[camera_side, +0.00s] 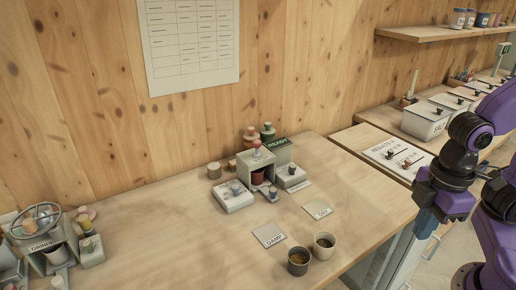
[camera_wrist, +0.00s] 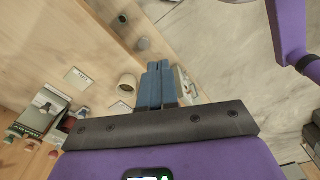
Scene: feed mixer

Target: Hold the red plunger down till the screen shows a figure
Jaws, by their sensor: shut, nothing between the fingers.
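I cannot make out the plunger clearly there.
A dark cup (camera_side: 298,261) and a pale cup (camera_side: 324,246) stand at the bench's front edge, near the DAMP card (camera_side: 269,235) and DRY card (camera_side: 318,210). Small grey units flank the box. The grinder group (camera_side: 48,250) is far left.

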